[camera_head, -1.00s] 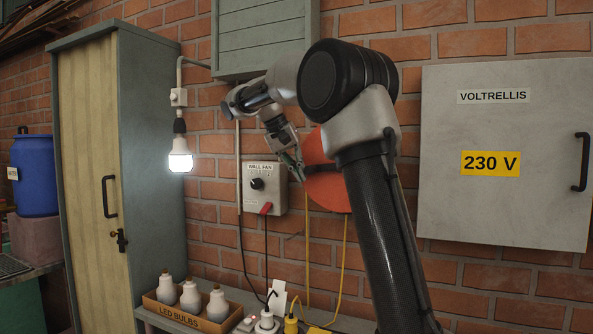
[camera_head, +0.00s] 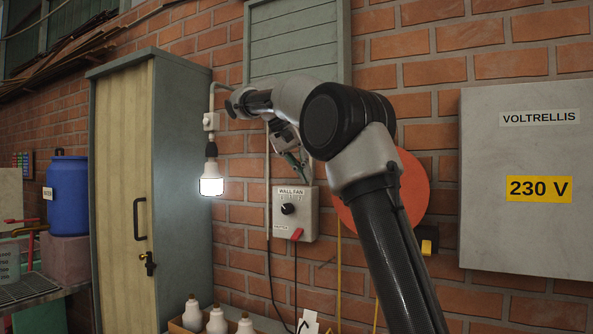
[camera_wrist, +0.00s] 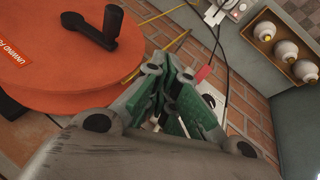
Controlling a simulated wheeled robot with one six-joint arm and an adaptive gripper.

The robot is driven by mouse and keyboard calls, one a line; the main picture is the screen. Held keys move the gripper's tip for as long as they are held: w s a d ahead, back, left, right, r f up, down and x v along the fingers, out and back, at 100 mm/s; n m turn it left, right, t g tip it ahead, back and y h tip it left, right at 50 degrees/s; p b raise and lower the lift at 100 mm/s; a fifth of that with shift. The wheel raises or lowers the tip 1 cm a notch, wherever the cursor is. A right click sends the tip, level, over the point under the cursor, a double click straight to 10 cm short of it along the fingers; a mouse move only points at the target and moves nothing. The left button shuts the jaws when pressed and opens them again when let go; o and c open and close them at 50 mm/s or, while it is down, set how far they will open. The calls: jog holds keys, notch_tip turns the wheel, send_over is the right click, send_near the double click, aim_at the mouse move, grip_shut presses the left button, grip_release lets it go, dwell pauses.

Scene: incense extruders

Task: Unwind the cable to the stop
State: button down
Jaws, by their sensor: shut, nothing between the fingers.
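The cable reel is an orange disc on the brick wall, partly hidden behind my arm in the head view (camera_head: 411,190). In the wrist view the orange reel (camera_wrist: 45,75) fills the upper left, with a black crank (camera_wrist: 97,30) and a partly cut-off label starting "UNWIND". Yellow cable (camera_head: 339,270) hangs below the reel; it also shows in the wrist view (camera_wrist: 172,52). My gripper (camera_head: 301,168) is shut and empty, beside the reel and apart from the crank. Its green fingers also show in the wrist view (camera_wrist: 170,88).
A grey WALL FAN box (camera_head: 296,222) with a knob and red lever sits just below my gripper. A lit bulb (camera_head: 211,180) hangs left of it. A tray of bulbs (camera_head: 180,327) stands below. The VOLTRELLIS cabinet (camera_head: 530,235) is at right, a tall cupboard (camera_head: 122,200) at left.

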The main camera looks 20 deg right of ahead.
jog(key=s+r+t+h, duration=0.2)
jog(key=s+r+t, duration=0.1)
jog(key=s+r, duration=0.75)
jog(key=w+d+f, duration=0.2)
jog(key=d+f, duration=0.1)
jog(key=f, duration=0.3)
jog(key=w+d+f+m+t+h, duration=0.1)
jog(key=w+d+f, duration=0.1)
jog(key=d+f, duration=0.2)
jog(key=shift+d+f, duration=0.15)
jog(key=shift+f, duration=0.75)
jog(key=shift+w+f+h, duration=0.1)
jog(key=shift+f+h, duration=0.2)
jog(key=shift+f, duration=0.15)
